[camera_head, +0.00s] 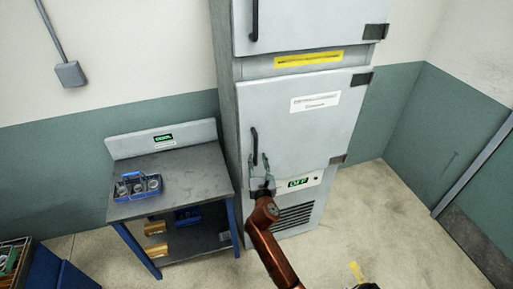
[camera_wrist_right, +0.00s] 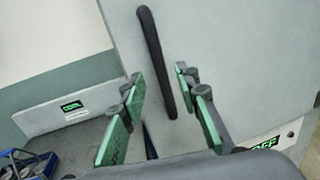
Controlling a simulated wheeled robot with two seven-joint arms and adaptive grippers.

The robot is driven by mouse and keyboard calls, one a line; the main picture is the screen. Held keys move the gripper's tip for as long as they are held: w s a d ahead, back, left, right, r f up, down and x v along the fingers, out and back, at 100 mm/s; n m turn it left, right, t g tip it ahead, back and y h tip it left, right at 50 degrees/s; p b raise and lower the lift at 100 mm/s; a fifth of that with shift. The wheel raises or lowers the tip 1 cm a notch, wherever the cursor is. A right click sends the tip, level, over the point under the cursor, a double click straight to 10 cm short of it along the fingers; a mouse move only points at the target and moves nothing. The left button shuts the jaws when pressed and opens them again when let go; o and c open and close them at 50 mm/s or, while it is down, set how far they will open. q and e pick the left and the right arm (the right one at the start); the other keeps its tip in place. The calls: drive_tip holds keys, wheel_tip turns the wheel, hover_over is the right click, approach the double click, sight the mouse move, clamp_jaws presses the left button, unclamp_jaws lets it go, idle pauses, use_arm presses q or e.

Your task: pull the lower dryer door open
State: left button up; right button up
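The lower dryer door (camera_head: 326,130) is a light grey panel with a white label, and it looks closed. Its black vertical handle (camera_head: 254,146) is on the door's left side, with hinges on the right. My right gripper (camera_head: 260,162) is at the handle's lower end. In the right wrist view the handle (camera_wrist_right: 152,60) runs down between the two open green-padded fingers of my right gripper (camera_wrist_right: 163,112). The fingers stand apart from it on both sides. My left gripper is not in view.
An upper door (camera_head: 310,22) is above a yellow strip. Below the lower door are a display reading OFF (camera_head: 298,183) and a vent grille (camera_head: 294,216). A workbench (camera_head: 190,180) with a blue tray (camera_head: 137,187) stands close on the left. Floor (camera_head: 400,215) is clear at right.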

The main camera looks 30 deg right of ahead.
sight(256, 150)
drive_tip(key=x, duration=0.7)
drive_tip(key=shift+f, duration=0.1)
drive_tip(key=shift+s, duration=0.1)
drive_tip(key=shift+c, duration=0.3)
clamp_jaws()
